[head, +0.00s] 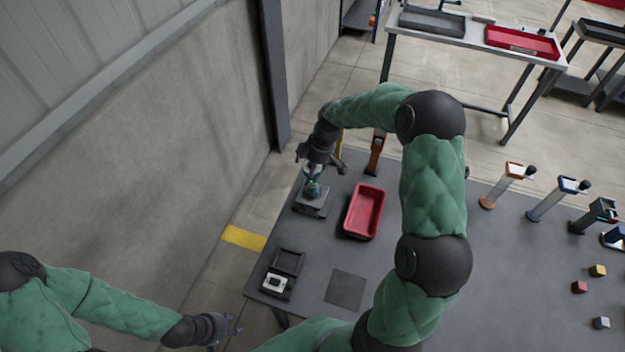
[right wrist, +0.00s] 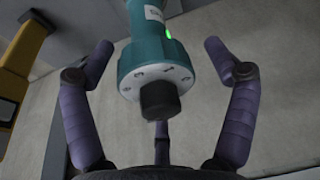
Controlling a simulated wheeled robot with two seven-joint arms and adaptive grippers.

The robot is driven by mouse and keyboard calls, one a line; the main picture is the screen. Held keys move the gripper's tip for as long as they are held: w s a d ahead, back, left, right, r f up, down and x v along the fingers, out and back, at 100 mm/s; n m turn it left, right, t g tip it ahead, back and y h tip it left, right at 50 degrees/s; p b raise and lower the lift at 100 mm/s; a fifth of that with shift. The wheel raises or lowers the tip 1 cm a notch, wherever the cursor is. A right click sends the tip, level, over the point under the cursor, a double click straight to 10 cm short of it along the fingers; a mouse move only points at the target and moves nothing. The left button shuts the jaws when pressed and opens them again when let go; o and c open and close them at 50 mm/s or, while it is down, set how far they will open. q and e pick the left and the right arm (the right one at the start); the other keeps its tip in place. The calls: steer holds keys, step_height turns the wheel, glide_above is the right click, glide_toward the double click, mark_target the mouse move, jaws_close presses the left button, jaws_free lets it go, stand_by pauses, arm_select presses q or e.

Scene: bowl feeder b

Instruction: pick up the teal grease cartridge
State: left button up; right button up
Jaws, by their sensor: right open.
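The teal grease cartridge (head: 312,188) stands on a dark grey base (head: 311,208) at the left side of the table. My right gripper (head: 319,164) is above it, fingers spread and empty. In the right wrist view the cartridge (right wrist: 157,50) shows its grey end plate, a black tip (right wrist: 160,99) towards my palm, a white label and a small green light. The tip lies between the open purple fingers, with visible gaps at both sides. My left gripper (head: 231,327) is off the table at the lower left, its fingers apart and empty.
A red bin (head: 366,211) stands right of the base. An orange-brown upright device (head: 376,150) is behind the bin. Black trays (head: 287,262) and a dark mat (head: 345,290) lie nearer. Several upright devices and small cubes (head: 598,270) are at the right.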

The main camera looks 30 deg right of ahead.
steer(key=c, duration=1.7)
jaws_close()
steer(key=shift+r, duration=0.15)
